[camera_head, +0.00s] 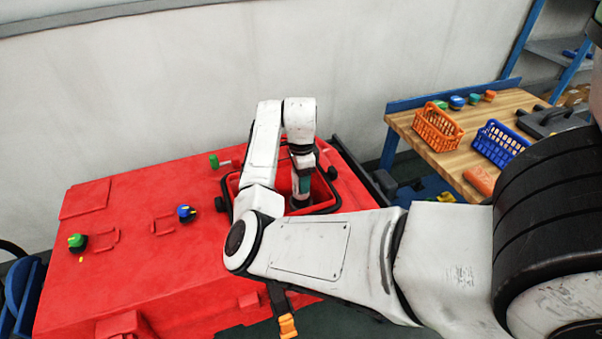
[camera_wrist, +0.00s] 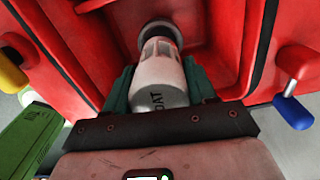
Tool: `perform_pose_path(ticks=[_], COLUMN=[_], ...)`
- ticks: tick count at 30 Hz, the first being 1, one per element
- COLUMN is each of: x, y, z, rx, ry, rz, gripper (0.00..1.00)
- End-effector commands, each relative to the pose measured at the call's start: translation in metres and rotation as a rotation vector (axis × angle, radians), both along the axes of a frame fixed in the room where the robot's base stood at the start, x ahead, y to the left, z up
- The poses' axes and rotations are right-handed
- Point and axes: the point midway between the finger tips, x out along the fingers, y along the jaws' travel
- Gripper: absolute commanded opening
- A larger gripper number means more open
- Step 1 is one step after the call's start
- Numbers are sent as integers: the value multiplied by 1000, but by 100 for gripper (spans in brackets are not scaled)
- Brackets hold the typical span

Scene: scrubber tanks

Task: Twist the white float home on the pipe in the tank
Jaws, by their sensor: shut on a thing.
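The white float (camera_wrist: 160,78) shows in the wrist view, with part of dark lettering on its side. My gripper (camera_wrist: 160,90) is shut on it, with one green finger on each side. The float's far end meets a grey round fitting (camera_wrist: 160,34) on the red tank wall; I cannot tell how far it is seated. In the head view my arm reaches down into the open red tank (camera_head: 325,209), with my gripper (camera_head: 302,186) inside it. The float and the pipe are hidden there.
The red machine top holds a green knob (camera_head: 76,241), a blue knob (camera_head: 186,212) and a green-handled valve (camera_head: 214,161). A wooden bench (camera_head: 455,150) at right carries an orange basket (camera_head: 437,128) and a blue basket (camera_head: 498,146). The tank walls stand close around my gripper.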

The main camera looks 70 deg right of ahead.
Motion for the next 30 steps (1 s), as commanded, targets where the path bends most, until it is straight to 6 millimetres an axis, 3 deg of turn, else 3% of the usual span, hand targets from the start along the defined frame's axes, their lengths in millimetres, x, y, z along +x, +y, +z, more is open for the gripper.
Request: perform_pose_path(ticks=[10,20,30], x=[0,0,0], y=[0,0,0], z=[1,1,-1], rx=[0,0,0], ry=[0,0,-1], rz=[27,231,240], gripper=[25,25,25])
